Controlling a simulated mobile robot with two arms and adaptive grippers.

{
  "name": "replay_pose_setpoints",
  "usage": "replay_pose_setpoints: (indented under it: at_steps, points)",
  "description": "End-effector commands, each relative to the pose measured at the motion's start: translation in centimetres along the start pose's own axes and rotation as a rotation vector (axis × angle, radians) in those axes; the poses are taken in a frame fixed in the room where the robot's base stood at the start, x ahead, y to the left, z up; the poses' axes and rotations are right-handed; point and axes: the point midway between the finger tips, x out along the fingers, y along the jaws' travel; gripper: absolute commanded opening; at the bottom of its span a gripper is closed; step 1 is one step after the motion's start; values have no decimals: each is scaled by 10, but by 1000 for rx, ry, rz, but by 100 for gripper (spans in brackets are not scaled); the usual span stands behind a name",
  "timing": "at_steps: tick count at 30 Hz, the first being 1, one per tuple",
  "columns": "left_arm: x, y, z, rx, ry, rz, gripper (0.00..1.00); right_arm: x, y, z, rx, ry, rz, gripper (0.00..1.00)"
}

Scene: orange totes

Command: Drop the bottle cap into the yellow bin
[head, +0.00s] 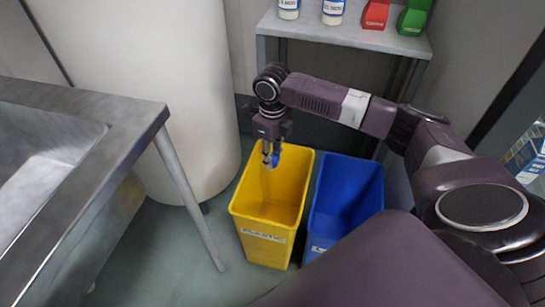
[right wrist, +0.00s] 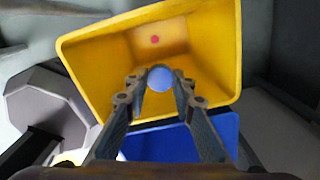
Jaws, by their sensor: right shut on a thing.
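My right gripper (head: 271,158) is shut on a small blue bottle cap (head: 274,161). It holds the cap over the upper left part of the yellow bin (head: 264,236). In the right wrist view the cap (right wrist: 160,78) sits between the fingertips of my right gripper (right wrist: 160,85), with the open yellow bin (right wrist: 205,60) behind it. A small red round thing (right wrist: 155,39) lies inside the bin. My left gripper is not in view.
A blue bin (head: 361,197) stands just right of the yellow bin. A metal table (head: 130,115) is at the left, its leg near the yellow bin. A white cylinder (head: 170,60) stands behind. A shelf (head: 350,32) holds bottles and red and green containers.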

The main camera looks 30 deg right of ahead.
Motion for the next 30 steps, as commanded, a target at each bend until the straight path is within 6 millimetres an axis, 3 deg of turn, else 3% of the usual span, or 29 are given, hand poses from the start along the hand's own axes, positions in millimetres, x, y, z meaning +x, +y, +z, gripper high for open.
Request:
replay_pose_setpoints:
  at_steps: [8, 9, 14, 24, 30]
  points:
    - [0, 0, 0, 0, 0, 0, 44, 0, 0, 0, 0, 0, 0, 16]
    - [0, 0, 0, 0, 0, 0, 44, 0, 0, 0, 0, 0, 0, 26]
    - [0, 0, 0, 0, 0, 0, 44, 0, 0, 0, 0, 0, 0, 43]
    - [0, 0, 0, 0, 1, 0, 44, -2, 0, 0, 0, -1, 0, 44]
    - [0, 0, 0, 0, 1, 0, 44, -31, 0, 1, -2, -5, -2, 44]
